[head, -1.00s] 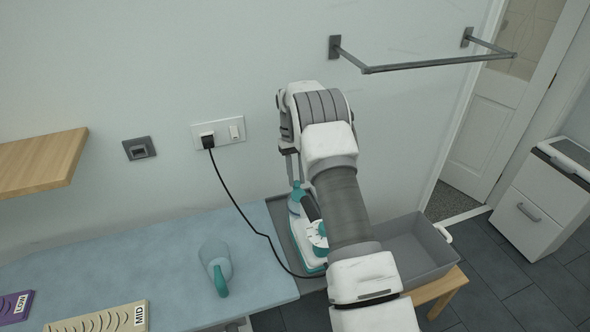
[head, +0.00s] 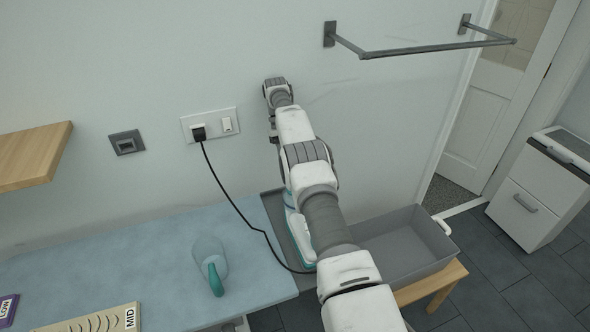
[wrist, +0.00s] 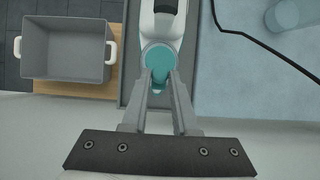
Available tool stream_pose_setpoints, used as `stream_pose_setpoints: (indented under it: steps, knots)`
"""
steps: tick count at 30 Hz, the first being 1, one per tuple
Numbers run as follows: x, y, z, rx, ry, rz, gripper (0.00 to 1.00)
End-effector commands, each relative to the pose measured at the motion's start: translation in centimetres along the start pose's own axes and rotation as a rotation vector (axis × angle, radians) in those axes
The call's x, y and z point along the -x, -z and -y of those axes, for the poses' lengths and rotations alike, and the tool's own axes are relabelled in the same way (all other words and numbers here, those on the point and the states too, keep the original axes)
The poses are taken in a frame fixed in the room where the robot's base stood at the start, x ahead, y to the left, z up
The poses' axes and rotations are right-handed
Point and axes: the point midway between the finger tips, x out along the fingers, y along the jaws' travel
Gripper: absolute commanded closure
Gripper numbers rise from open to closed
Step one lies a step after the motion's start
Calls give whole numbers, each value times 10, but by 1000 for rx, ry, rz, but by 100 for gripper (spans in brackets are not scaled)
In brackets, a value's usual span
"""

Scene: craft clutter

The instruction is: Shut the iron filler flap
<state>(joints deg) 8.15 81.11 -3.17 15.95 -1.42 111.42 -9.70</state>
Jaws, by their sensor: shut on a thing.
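The white and teal iron (head: 301,238) sits on a grey rest at the right end of the ironing board, partly hidden behind my arm in the head view. In the wrist view its white body (wrist: 145,28) runs up to the top edge, with the teal filler flap (wrist: 159,57) at the near end. My gripper (wrist: 160,77) has its two fingers close together on this teal part, gripping it. Whether the flap is raised or flat is hard to tell from above. In the head view the fingertips are hidden.
A grey tub (head: 407,248) stands right of the iron on a wooden surface. A black cord (head: 232,197) runs from the wall socket (head: 210,125) to the iron. A clear jug (head: 210,263) with a teal handle stands on the blue board (head: 150,262). A wall rail (head: 430,48) hangs above right.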

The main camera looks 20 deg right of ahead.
Motion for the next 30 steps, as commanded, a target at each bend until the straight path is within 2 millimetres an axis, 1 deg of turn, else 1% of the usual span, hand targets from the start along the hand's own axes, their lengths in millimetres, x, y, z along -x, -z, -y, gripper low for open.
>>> stream_pose_setpoints:
  steps: [1, 18, 19, 23, 24, 30]
  knots:
    - [-4, 0, 1, -1, -1, 12, 100]
    - [-4, -3, 5, -3, 0, 28, 100]
    - [-4, -3, 5, -3, 0, 28, 71]
    - [-4, -2, 5, -3, 0, 27, 47]
    - [-4, -2, 5, -3, -1, 26, 43]
    - [-3, -2, 5, -3, -1, 23, 43]
